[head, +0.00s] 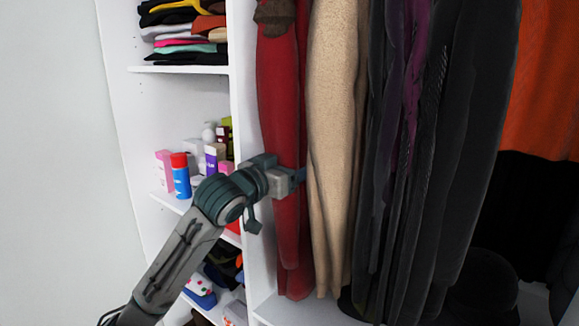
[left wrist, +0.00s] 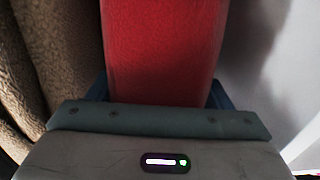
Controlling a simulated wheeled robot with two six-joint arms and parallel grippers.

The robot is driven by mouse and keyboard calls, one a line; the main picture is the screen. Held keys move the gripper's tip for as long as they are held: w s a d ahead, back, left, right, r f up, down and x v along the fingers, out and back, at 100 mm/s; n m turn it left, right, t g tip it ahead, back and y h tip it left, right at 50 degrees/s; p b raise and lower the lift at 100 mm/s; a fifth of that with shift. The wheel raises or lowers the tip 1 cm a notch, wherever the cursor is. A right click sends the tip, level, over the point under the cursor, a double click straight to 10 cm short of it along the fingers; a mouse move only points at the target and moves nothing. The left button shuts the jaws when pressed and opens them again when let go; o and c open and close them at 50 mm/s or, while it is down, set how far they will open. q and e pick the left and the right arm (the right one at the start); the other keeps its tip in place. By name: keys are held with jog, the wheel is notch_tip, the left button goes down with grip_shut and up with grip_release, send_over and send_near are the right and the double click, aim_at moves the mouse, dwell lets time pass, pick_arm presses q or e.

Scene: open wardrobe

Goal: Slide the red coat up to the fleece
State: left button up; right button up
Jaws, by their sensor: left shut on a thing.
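The red coat (head: 280,105) hangs at the left end of the hanging clothes, next to the white upright panel. The beige fleece (head: 333,130) hangs just to its right; their edges look close or touching in the head view. My left gripper (head: 297,176) is at the middle height of the red coat and is shut on it. In the left wrist view the red coat (left wrist: 160,50) fills the space between the fingers, and the brown fuzzy fleece (left wrist: 55,50) is at the left side. My right gripper is not in view.
Dark grey garments (head: 470,130) and a purple one (head: 412,90) hang right of the fleece. An orange garment (head: 545,80) hangs at far right. Left of the white panel (head: 243,90), shelves hold folded clothes (head: 185,30) and a blue bottle with a red cap (head: 181,178).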

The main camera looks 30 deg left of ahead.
pick_arm(q)
jog(key=shift+d, duration=0.5)
jog(key=shift+s+d, duration=0.15)
jog(key=shift+d, duration=0.85)
jog(key=o, duration=1.5)
jog(key=shift+o, duration=1.4)
jog(key=shift+d, duration=0.25)
jog(key=s+a+b, duration=0.1)
jog(key=s+b, duration=0.6)
jog(key=s, duration=0.3)
jog(key=shift+s+b, duration=0.35)
